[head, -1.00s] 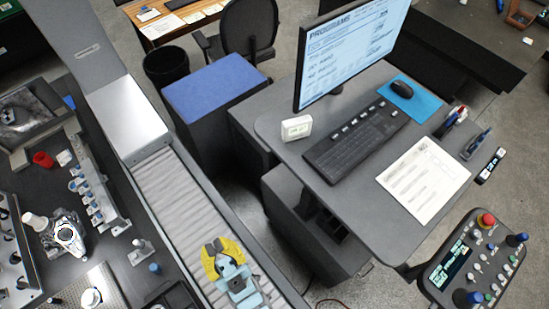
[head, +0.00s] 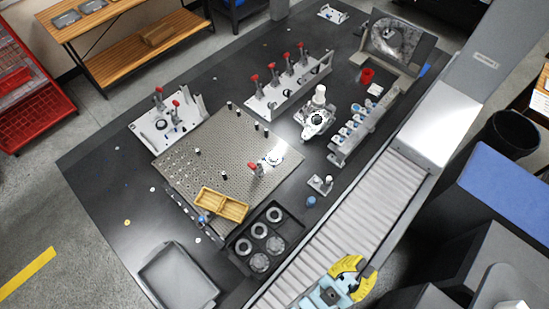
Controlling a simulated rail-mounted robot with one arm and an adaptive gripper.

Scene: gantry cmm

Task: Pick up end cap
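No part can be singled out for certain as the end cap. A black tray (head: 235,252) at the lower middle of the dark table holds several round grey parts (head: 274,214), some ring-like, which may include it. My gripper (head: 364,268), yellow with grey fingertips on a pale blue wrist, is at the bottom, over the ribbed grey cover, to the right of the black tray and apart from it. It is seen from above and too small to show its opening. I see nothing clearly held in it.
A perforated plate (head: 190,150) carries a yellow open box (head: 220,204) and a red-handled clamp. Fixtures with red handles (head: 285,88) and a grey column (head: 490,60) stand behind. An empty grey tray (head: 178,278) lies at the front left. The table's left part is mostly clear.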

